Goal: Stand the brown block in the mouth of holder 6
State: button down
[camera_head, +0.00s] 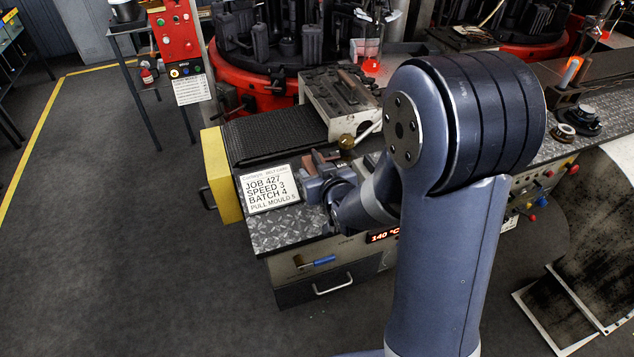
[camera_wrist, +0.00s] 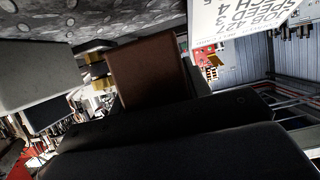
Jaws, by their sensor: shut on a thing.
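The brown block (camera_wrist: 150,72) is a plain rectangular piece that sticks out past my dark gripper fingers in the wrist view. My gripper (camera_wrist: 165,122) is shut on it. In the head view my gripper (camera_head: 322,176) is low over the front worktop, just right of the printed card, and a bit of the brown block (camera_head: 309,164) shows at its tips. The block's lower part is hidden by the fingers. I cannot make out which thing is holder 6, as no holder number is readable.
A white job card (camera_head: 270,189) stands close left of my gripper. A brass ball-ended lever (camera_head: 346,142) and a grey fixture (camera_head: 341,100) are behind it. A red-rimmed carousel (camera_head: 232,62) with several dark posts stands further back. The floor at left is clear.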

jog(key=shift+f, duration=1.65)
jog(key=shift+f, duration=0.15)
jog(key=c, duration=1)
grip_release()
